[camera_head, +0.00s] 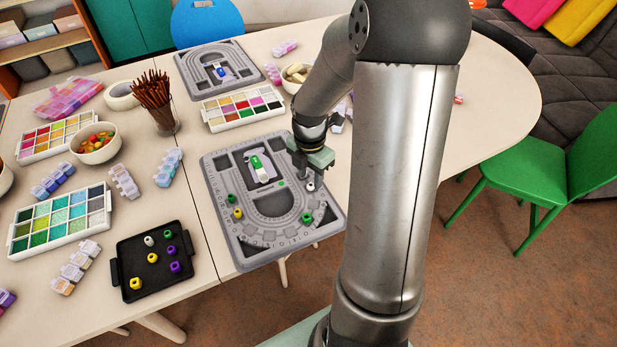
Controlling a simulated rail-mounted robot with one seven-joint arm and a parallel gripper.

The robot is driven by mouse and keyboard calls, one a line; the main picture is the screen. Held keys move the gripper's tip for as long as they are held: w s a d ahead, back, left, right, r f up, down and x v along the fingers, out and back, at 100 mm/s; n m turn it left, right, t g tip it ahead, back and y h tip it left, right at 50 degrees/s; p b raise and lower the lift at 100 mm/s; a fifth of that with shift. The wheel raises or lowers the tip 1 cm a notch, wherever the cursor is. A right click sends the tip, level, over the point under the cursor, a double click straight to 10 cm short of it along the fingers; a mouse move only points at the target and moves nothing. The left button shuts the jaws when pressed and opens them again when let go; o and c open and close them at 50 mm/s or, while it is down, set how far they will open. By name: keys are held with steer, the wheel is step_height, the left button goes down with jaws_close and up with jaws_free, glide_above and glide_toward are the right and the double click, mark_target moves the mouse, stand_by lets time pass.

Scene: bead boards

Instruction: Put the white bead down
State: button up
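My gripper (310,182) is over the right side of the near grey bead board (215,205), pointing down. A white bead (310,187) shows at its fingertips, and the gripper appears shut on it. The fingers are small and partly hidden by the gripper body. Whether the bead touches the board cannot be told. Green beads (306,218) and a yellow bead (238,213) sit along the board's curved groove. Another white bead (149,241) lies on the black tray (150,284) with green, yellow and purple beads.
A green and white object (260,168) lies in the board's middle. A second bead board (190,75) and a compartment box (226,122) stand behind. Bowls (95,155), a stick cup (163,121) and bead boxes are to the left. The table edge is close in front.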

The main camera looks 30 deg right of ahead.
mark_target(309, 183)
step_height(309, 183, up, 9)
steer(key=s+a+r+m, duration=0.1)
steer(key=s+a+m, duration=0.5)
steer(key=s+m, duration=0.2)
steer(key=s+a+r+m+p, duration=0.1)
steer(key=s+a+r+m, duration=0.1)
steer(key=s+a+m, duration=0.5)
steer(key=s+m, duration=0.1)
steer(key=m, duration=0.5)
steer(key=shift+s+a+m, duration=0.15)
steer(key=shift+s+m, duration=0.1)
steer(key=shift+m, duration=0.05)
